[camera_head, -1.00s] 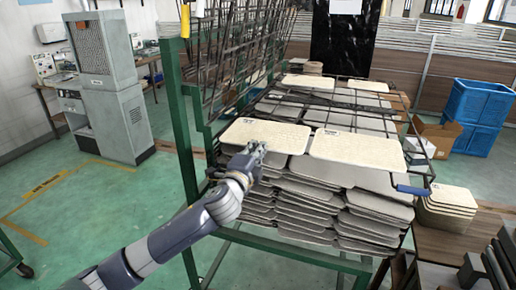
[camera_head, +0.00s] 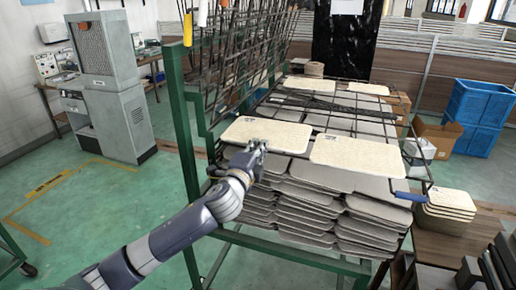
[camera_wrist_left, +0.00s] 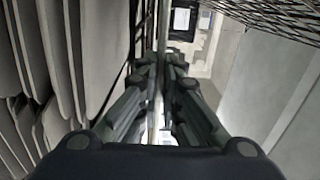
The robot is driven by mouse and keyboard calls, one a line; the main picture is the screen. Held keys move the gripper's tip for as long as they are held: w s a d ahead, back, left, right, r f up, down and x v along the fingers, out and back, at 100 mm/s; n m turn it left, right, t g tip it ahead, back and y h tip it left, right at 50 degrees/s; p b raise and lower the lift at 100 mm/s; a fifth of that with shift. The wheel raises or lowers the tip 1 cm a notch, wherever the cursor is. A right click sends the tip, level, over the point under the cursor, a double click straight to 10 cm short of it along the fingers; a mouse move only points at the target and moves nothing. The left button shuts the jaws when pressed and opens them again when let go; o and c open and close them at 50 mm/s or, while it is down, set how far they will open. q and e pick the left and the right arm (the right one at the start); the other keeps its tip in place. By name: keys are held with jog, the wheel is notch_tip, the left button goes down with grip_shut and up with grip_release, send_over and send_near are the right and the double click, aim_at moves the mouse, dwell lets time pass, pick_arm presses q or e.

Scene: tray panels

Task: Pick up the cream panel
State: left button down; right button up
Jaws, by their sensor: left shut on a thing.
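Whether the panel is lifted clear of the stack, I cannot tell. In the left wrist view the two fingers (camera_wrist_left: 166,85) are close together, and the panel is hard to make out between them. A second cream panel (camera_head: 357,153) lies to the right, with a gap between the two. My right gripper is out of view.
Stacked grey trays (camera_head: 305,203) fill the green-framed rack (camera_head: 182,130). A wire mesh side (camera_head: 235,60) rises at the back left. A blue handle (camera_head: 410,196) juts out at the right front. More cream panels (camera_head: 449,198) are piled at the right. The floor left is mostly clear.

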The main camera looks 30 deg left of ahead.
pick_arm(q)
jog(key=s+d+r+p, duration=0.2)
jog(key=s+r+p, duration=0.1)
jog(key=s, duration=0.4)
jog(key=shift+s+r+p, duration=0.4)
jog(key=shift+r, duration=0.15)
